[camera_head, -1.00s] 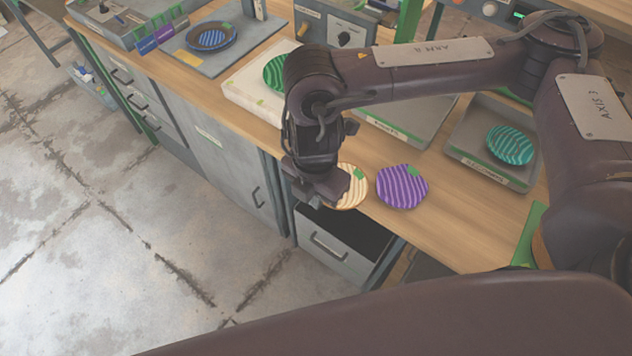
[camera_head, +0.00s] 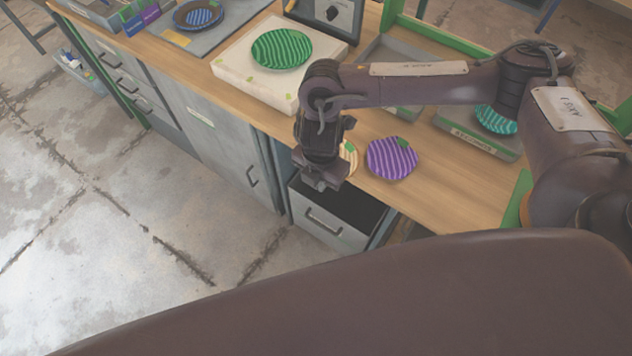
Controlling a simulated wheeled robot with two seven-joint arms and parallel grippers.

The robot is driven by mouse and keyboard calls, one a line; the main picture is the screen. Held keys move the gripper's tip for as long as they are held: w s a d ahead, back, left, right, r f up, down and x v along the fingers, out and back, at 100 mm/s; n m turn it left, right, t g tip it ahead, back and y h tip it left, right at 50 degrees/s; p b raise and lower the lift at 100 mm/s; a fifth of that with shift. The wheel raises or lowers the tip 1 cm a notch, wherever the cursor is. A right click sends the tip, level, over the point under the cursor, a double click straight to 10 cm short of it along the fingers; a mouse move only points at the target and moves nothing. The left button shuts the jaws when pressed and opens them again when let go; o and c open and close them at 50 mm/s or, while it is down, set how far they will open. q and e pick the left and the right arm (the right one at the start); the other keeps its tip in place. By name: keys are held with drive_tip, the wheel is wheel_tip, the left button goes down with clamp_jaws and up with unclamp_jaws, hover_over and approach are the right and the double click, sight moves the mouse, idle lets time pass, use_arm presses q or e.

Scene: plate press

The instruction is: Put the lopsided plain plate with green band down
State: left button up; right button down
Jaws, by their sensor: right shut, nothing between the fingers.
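A cream striped plate with a green patch (camera_head: 351,159) lies at the bench's front edge, mostly hidden behind my right gripper. It is the plate nearest that gripper, but its shape and any band are not clear. My right gripper (camera_head: 322,184) is shut and empty, in front of and to the left of this plate, above the open drawer. A purple striped plate with a green patch (camera_head: 392,159) lies flat just right of the cream one. My left gripper is not in view.
A green striped plate (camera_head: 281,49) sits on a white block (camera_head: 232,70). A teal striped plate (camera_head: 494,119) is in a tray (camera_head: 477,139) at the right, partly behind my arm. An open drawer (camera_head: 327,217) juts out below the bench edge. Bench (camera_head: 440,190) right of the purple plate is clear.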

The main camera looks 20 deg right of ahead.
drive_tip(key=w+d, duration=0.2)
drive_tip(key=shift+d+b, duration=0.35)
drive_tip(key=shift+b, duration=0.05)
drive_tip(key=shift+w+d, duration=0.1)
drive_tip(key=shift+w, duration=0.05)
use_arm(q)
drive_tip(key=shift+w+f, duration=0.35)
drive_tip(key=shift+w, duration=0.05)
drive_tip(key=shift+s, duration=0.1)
use_arm(e)
drive_tip(key=shift+a, duration=0.2)
